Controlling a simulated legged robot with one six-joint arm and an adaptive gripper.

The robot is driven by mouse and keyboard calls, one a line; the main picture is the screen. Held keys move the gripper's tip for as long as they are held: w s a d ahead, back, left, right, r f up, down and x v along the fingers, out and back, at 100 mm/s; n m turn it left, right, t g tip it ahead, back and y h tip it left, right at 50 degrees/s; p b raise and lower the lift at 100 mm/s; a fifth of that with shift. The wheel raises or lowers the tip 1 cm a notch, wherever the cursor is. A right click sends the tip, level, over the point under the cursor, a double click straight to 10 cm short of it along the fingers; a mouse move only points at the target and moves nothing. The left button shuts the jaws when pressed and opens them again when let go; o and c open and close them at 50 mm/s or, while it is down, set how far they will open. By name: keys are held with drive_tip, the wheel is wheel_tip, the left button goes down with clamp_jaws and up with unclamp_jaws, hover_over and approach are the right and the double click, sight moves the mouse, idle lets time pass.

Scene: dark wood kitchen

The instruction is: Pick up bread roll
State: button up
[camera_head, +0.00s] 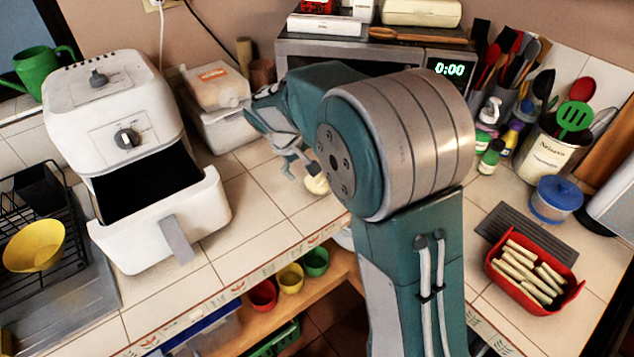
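A small pale, rounded thing that looks like the bread roll (316,184) lies on the tiled counter, partly hidden behind my arm. My gripper (301,173) is just above and to the left of the roll, pointing down. Its fingers look spread apart, with the roll close to the right fingertip. I cannot tell whether they touch. My arm's large joint covers the area to the right of the roll.
A white air fryer (125,130) with its drawer (165,220) pulled out stands to the left. A microwave (300,55) is behind. A red tray (500,280) of pale sticks and a blue-lidded container (556,198) stand to the right. Counter between fryer and arm is clear.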

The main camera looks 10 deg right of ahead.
sight(315, 180)
drive_tip(key=x, duration=0.3)
drive_tip(key=shift+a+f, duration=0.2)
drive_tip(key=shift+f, duration=0.1)
drive_tip(key=x, duration=0.4)
drive_tip(key=shift+d+f, duration=0.15)
drive_tip(key=shift+d, duration=0.25)
drive_tip(key=shift+f, duration=0.45)
drive_tip(key=shift+a, duration=0.1)
drive_tip(key=c, duration=1.1)
